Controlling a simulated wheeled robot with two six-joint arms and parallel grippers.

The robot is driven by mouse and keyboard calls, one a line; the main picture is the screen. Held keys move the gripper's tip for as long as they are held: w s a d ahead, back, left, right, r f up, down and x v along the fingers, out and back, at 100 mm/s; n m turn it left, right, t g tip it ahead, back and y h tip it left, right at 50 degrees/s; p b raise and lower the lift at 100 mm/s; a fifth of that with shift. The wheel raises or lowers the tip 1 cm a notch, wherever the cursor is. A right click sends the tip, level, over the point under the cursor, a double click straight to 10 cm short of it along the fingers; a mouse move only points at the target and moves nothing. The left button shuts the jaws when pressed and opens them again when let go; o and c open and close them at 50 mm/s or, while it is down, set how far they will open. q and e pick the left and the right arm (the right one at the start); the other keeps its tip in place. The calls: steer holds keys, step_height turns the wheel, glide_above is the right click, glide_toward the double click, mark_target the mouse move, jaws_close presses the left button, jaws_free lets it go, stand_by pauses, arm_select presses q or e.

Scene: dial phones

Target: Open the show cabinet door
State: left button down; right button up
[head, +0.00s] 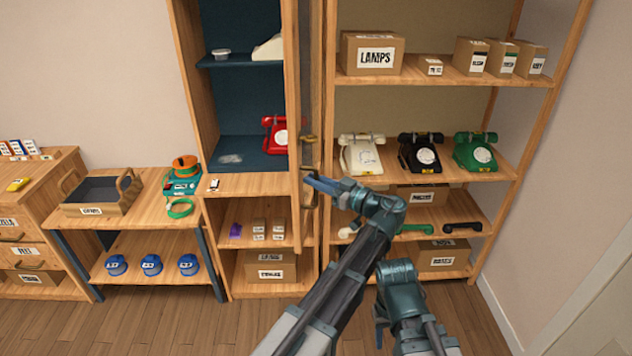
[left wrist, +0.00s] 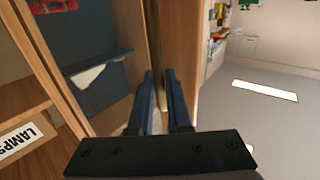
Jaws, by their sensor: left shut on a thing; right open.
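The show cabinet (head: 237,100) has a dark blue inside, with a red dial phone (head: 275,135) on its lower shelf. Its wood-framed door (head: 292,90) stands swung out toward me, seen nearly edge-on, and the inside is uncovered on the left. My left gripper (head: 312,182) is shut on the brass door handle (head: 308,150). In the left wrist view the handle bar (left wrist: 154,50) runs between the blue fingers (left wrist: 160,95); the fingertips' exact contact is partly hidden. My right gripper (head: 405,330) is open and empty, low in front of the right shelves.
Right of the door, an open shelf (head: 440,75) holds boxes, dial phones and handsets. Left stands a low bench (head: 140,200) with a tray (head: 98,195) and several blue items below. The wooden floor (head: 150,320) in front of the bench is clear.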

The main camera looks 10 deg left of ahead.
arm_select(q)
steer(key=shift+d, duration=0.15)
steer(key=c, duration=0.9)
jaws_free()
steer(key=shift+o, duration=0.2)
